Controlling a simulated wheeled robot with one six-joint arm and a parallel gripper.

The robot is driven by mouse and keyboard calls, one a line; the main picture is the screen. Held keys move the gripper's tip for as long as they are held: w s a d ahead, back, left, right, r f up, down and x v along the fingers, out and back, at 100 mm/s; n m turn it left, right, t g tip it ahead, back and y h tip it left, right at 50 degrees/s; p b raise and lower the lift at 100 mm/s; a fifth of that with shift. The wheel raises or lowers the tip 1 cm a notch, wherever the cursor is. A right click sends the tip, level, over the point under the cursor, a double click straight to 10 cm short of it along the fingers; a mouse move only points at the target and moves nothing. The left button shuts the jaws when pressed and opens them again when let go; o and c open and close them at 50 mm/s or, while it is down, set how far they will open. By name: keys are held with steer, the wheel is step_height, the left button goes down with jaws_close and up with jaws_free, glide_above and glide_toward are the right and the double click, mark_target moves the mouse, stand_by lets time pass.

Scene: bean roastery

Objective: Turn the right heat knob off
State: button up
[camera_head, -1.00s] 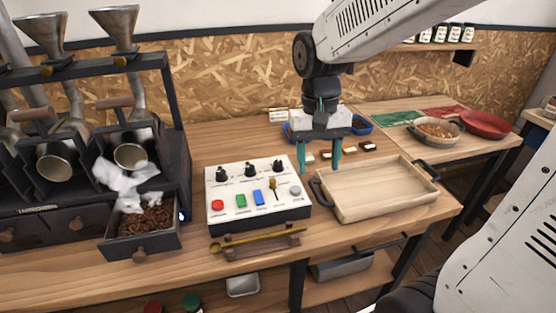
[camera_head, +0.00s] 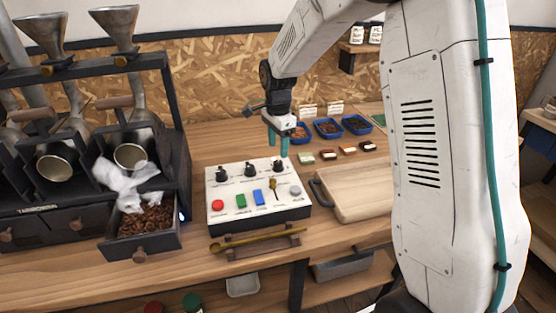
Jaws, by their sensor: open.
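The white control box (camera_head: 235,200) stands on the wooden bench, with three black knobs along its back row. The right heat knob (camera_head: 277,167) is the rightmost of these. Its pointer is too small to read. My gripper (camera_head: 278,146) is open and empty, with teal fingers pointing down. It hangs above and close to the right knob; whether it is a little behind it I cannot tell. No contact with the knob shows.
A red button, green and blue switches and a small lever (camera_head: 274,187) sit in front of the knobs. A wooden tray (camera_head: 352,190) stands to the right, partly hidden by my arm. Blue bean trays (camera_head: 327,128) lie behind. A brass scoop (camera_head: 255,238) lies in front.

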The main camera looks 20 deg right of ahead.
mark_target(278, 162)
step_height(278, 162, down, 6)
steer(key=shift+f, duration=0.1)
steer(key=c, duration=1)
